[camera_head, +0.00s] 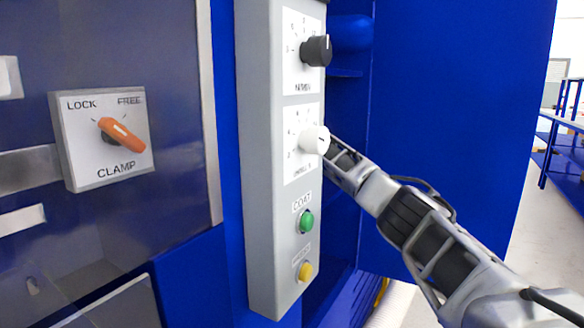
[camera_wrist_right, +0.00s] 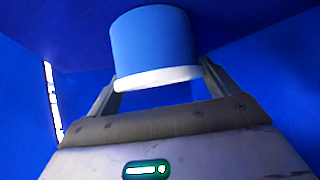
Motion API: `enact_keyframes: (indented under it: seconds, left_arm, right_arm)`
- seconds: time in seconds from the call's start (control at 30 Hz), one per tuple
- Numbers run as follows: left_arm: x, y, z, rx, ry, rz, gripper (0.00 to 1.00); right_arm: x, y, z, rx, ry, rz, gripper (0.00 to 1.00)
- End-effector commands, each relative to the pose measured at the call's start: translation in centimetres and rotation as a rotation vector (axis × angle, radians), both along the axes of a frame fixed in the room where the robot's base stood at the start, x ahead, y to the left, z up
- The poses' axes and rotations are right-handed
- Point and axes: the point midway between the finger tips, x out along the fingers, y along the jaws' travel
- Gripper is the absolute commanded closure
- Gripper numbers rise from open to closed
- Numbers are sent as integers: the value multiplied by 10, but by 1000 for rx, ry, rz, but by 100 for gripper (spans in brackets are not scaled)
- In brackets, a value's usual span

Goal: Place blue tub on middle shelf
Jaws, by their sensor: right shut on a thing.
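The blue tub (camera_wrist_right: 152,42) fills the upper middle of the right wrist view, with a white band along its near edge. My right gripper (camera_wrist_right: 160,82) is shut on it, one finger on each side. In the head view my right arm reaches in from the lower right into the blue cabinet; its gripper and the held tub are hidden behind the grey control panel. A shelf edge (camera_head: 346,72) shows inside the cabinet above the arm. Whether the tub touches a shelf cannot be told. My left gripper is not in view.
The grey control panel (camera_head: 262,165) with knobs and buttons stands just left of my right arm. The blue cabinet side (camera_head: 455,110) rises behind the arm. A rounded blue object (camera_head: 350,32) sits above the shelf edge. A clamp switch (camera_head: 122,135) is at left.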

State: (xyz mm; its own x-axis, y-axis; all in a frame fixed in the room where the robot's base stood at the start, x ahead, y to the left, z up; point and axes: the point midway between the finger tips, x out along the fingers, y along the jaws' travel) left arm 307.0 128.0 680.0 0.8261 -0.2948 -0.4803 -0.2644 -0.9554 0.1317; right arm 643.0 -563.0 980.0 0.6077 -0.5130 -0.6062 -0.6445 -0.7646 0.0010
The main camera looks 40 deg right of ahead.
Motion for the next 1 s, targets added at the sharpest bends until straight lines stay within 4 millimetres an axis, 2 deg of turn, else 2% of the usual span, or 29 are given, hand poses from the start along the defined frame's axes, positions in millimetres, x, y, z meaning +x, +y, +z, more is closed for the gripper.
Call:
enact_keyframes:
  seconds: [0.3, 0.33, 0.37, 0.67, 1.0]
  left_arm:
    - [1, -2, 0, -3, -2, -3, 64]
    - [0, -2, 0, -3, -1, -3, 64]
    - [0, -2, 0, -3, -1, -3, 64]
    - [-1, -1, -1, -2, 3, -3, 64]
    - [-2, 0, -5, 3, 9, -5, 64]
  right_arm:
    - [1, 0, 0, 0, -4, 1, 48]
    - [1, 0, -1, 0, -2, 0, 6]
    - [1, 0, -1, 0, -2, 0, 0]
    - [-1, 1, 2, 0, -1, 1, 0]
    - [-29, 25, 30, -2, -3, 2, 0]
